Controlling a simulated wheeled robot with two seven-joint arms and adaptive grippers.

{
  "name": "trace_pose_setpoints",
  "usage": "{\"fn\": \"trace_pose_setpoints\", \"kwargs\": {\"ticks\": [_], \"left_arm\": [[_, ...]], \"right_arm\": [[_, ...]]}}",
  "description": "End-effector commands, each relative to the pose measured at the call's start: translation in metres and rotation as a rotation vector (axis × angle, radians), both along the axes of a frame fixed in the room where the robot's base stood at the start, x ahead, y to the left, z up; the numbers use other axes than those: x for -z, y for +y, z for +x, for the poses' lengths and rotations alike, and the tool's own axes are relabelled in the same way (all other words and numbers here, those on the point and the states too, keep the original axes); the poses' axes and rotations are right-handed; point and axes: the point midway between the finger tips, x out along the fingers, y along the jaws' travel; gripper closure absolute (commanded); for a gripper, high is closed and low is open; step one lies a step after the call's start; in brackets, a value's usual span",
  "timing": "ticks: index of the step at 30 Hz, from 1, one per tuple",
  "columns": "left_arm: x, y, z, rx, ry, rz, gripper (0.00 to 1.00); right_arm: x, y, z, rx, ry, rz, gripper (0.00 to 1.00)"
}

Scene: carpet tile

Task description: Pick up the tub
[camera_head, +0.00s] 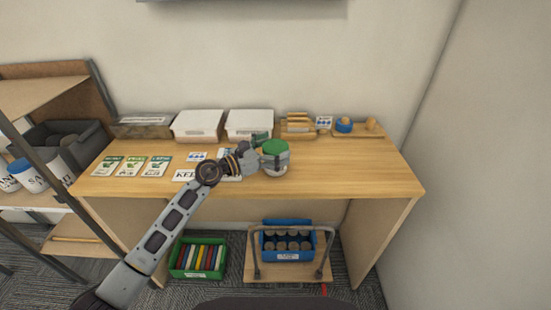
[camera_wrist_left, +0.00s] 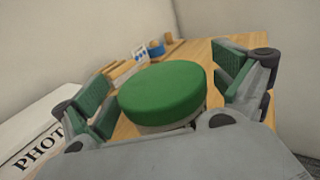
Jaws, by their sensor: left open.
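The tub (camera_head: 275,158) is pale with a green lid and stands upright on the wooden table (camera_head: 330,182). In the left wrist view its green lid (camera_wrist_left: 163,92) fills the middle, and its lower body is mostly hidden by the lid and my gripper. My left gripper (camera_head: 266,152) is open at the tub. In the wrist view its fingers (camera_wrist_left: 165,95) are spread with green pads on either side of the tub. Whether the pads touch the tub cannot be told. My right gripper does not show.
White boxes (camera_head: 249,122) and a wooden rack (camera_head: 298,125) stand behind, along the wall. Seed packets (camera_head: 131,166) lie at the left. A blue item (camera_head: 344,125) is at the back right. The table's right front is clear. A shelf unit (camera_head: 62,143) stands left.

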Motion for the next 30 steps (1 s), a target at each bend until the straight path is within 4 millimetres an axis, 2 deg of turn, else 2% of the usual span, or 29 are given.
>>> {"fn": "trace_pose_setpoints", "kwargs": {"ticks": [4, 10, 25, 30], "left_arm": [[0.0, 0.0, 0.0, 0.0, 0.0, 0.0, 0.03], [0.0, 0.0, 0.0, 0.0, 0.0, 0.0, 0.05], [0.0, 0.0, 0.0, 0.0, 0.001, -0.001, 0.69], [-0.002, 0.0, 0.0, -0.001, -0.002, -0.003, 0.7]], "right_arm": [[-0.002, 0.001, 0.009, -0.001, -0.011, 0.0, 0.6], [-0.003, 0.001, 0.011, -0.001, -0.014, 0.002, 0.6], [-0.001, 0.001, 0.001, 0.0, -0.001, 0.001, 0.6], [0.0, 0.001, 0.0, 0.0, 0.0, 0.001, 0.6]]}}
